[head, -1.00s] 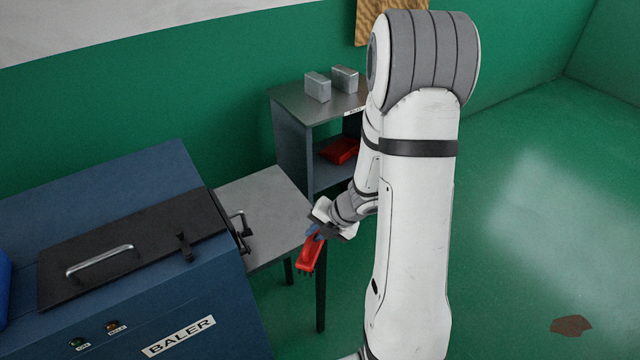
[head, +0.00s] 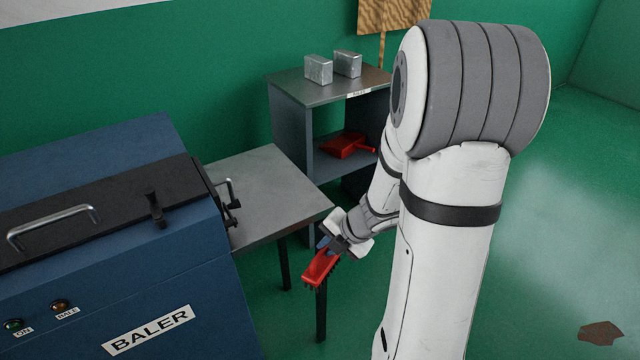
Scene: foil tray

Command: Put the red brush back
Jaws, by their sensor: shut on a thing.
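A red brush (head: 319,269) with dark bristles is held in my gripper (head: 331,246). My gripper is shut on one end of it, and the brush hangs tilted down to the left. Brush and gripper are in the air by the front right corner of the grey table (head: 262,190). Behind them, a red dustpan-like thing (head: 344,146) lies on the inner shelf of the grey shelf unit (head: 291,130). My arm hides the right part of the unit.
Two grey metal blocks (head: 318,69) (head: 348,63) stand on top of the unit. The blue baler (head: 130,240), with a black lid and handle, fills the left. A brown patch (head: 600,332) lies on the open green floor at right.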

